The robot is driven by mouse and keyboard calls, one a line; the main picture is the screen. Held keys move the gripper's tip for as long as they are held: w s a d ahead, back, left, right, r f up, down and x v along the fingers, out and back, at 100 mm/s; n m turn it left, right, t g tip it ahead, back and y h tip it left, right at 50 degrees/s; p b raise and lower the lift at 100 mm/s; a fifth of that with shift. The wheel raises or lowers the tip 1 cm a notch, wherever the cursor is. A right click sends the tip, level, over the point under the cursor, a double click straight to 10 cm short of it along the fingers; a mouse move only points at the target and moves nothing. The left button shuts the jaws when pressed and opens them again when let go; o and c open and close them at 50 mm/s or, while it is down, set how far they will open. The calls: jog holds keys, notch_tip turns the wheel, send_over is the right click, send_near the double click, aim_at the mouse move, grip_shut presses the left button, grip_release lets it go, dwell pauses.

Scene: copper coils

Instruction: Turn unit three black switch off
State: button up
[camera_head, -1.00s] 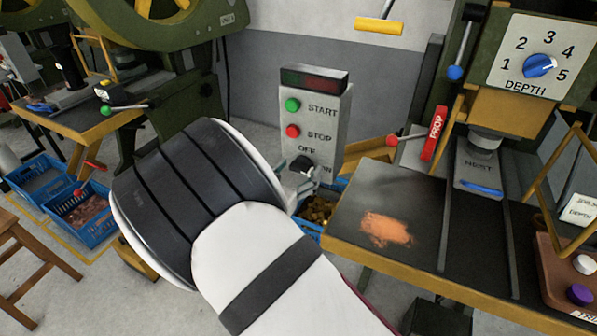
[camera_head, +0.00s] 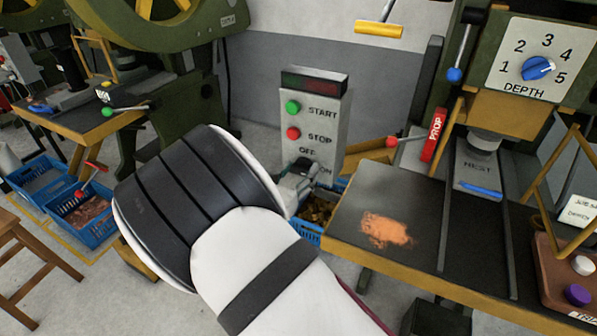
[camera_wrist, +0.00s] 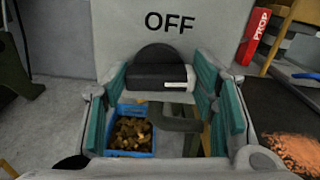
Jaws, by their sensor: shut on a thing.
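The black switch (camera_wrist: 157,75) is a round knob with a raised bar and a white mark that lies towards the right of the bar. It sits below the OFF label on the grey control box (camera_head: 312,122). My gripper (camera_wrist: 161,84) has its teal-padded fingers on either side of the bar and is shut on it. In the head view my gripper (camera_head: 297,182) is at the lower front of the box and mostly hides the knob. The OFF label shows above the gripper; the ON label is partly covered.
A green START button (camera_head: 294,107) and a red STOP button (camera_head: 293,133) sit above the switch. A worktable (camera_head: 345,215) with copper dust stands close on the right. A blue crate (camera_wrist: 130,143) of copper-coloured pieces is below.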

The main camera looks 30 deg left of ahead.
jog(key=n+p, duration=0.2)
jog(key=n, duration=0.2)
jog(key=shift+a+r, duration=0.1)
jog(key=n+p, duration=0.1)
jog(key=n, duration=0.3)
jog(key=shift+a+n+p, duration=0.1)
jog(key=shift+n+p, duration=0.25)
jog(key=shift+n, duration=0.05)
jog(key=n+p, duration=0.1)
jog(key=n, duration=0.3)
jog(key=shift+a, duration=0.1)
jog(key=shift+f+n+p, duration=0.2)
jog(key=shift+n+p, duration=0.25)
jog(key=shift+n, duration=1.35)
jog(key=o, duration=1.1)
jog(key=shift+o, duration=0.2)
jog(key=s, duration=1.2)
